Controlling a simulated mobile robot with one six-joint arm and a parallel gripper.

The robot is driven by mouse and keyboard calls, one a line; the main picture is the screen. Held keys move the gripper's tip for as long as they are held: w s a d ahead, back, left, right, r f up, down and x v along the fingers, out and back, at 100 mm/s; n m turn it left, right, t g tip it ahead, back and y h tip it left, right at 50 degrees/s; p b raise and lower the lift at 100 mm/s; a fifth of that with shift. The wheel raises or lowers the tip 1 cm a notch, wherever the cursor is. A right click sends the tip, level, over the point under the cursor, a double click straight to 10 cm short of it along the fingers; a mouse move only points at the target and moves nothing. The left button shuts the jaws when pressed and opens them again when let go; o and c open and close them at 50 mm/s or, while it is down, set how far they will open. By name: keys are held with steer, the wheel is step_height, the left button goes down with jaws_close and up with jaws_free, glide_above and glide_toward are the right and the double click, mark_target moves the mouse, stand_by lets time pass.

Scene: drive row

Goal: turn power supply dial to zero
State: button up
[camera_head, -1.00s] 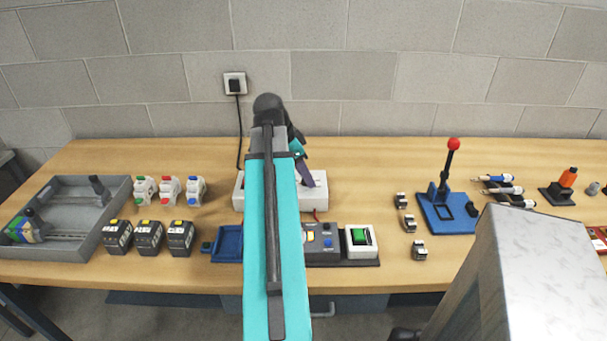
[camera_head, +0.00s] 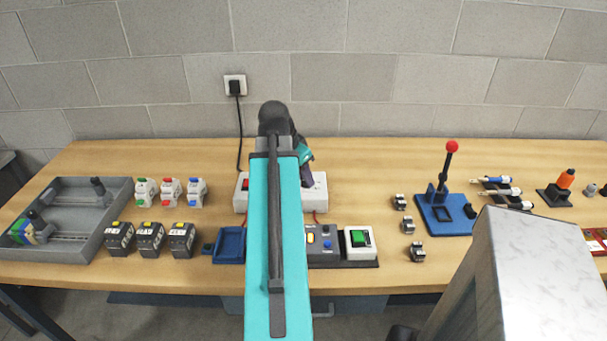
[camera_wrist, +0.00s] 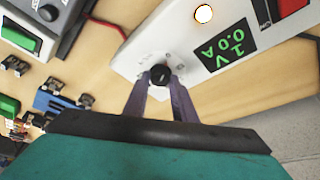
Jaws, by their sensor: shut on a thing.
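The power supply (camera_head: 318,190) is a white box at the back of the table, partly hidden behind my arm in the head view. In the wrist view its white face (camera_wrist: 185,40) shows a green display (camera_wrist: 229,47) that appears to read 0.0 with V and A marks. The black dial (camera_wrist: 160,74) sits on this face. My gripper (camera_wrist: 160,80) is shut on the dial, one finger on each side. In the head view my gripper (camera_head: 306,177) is at the power supply, its fingertips not clearly seen.
A control panel with a green switch (camera_head: 359,239) stands in front of the power supply. A blue tray (camera_head: 229,246) is left of it. A blue base with a red-topped lever (camera_head: 444,212) stands to the right. A grey tray (camera_head: 88,236) is at the far left.

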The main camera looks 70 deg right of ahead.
steer(key=shift+s+a+n, duration=0.1)
steer(key=shift+s+n, duration=0.05)
steer(key=shift+n, duration=0.25)
steer(key=shift+f, duration=0.1)
steer(key=o, duration=1)
steer(key=shift+o, duration=0.2)
steer(key=shift+r, duration=0.2)
steer(key=shift+v, duration=1.25)
steer(key=b+v, duration=0.1)
steer(key=v, duration=1)
steer(key=shift+a, duration=0.2)
